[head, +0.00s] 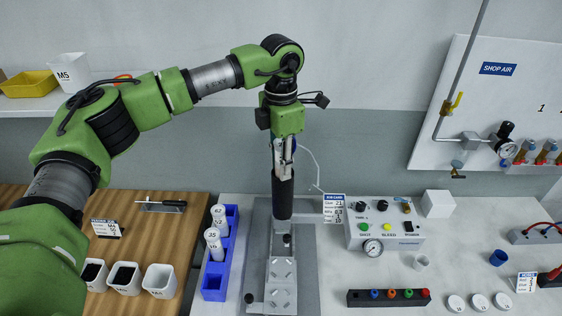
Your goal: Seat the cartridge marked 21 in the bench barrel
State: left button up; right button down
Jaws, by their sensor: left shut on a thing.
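My left gripper (283,164) points down above the grey bench fixture (283,268). It is shut at the upper end of a dark upright cylinder (283,198). The cylinder stands in line with the fixture; I cannot tell whether it is the barrel or touches the fixture below. No 21 shows on it. White numbered cartridges stand in a blue rack (214,283) left of the fixture; 62 (219,213) and 35 (213,238) are readable. A placard (334,208) right of the cylinder seems to read 21. My right gripper is out of view.
A control box (385,232) with a gauge stands right of the fixture, and a thin hose (313,168) hangs near my gripper. A black strip with coloured caps (388,297) lies in front. White cups (159,280) stand at left.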

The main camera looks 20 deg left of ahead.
pick_arm(q)
jog(key=o, duration=1.2)
jog(key=shift+f, duration=0.1)
notch_tip(320, 180, up, 12)
jog(key=shift+r, duration=0.1)
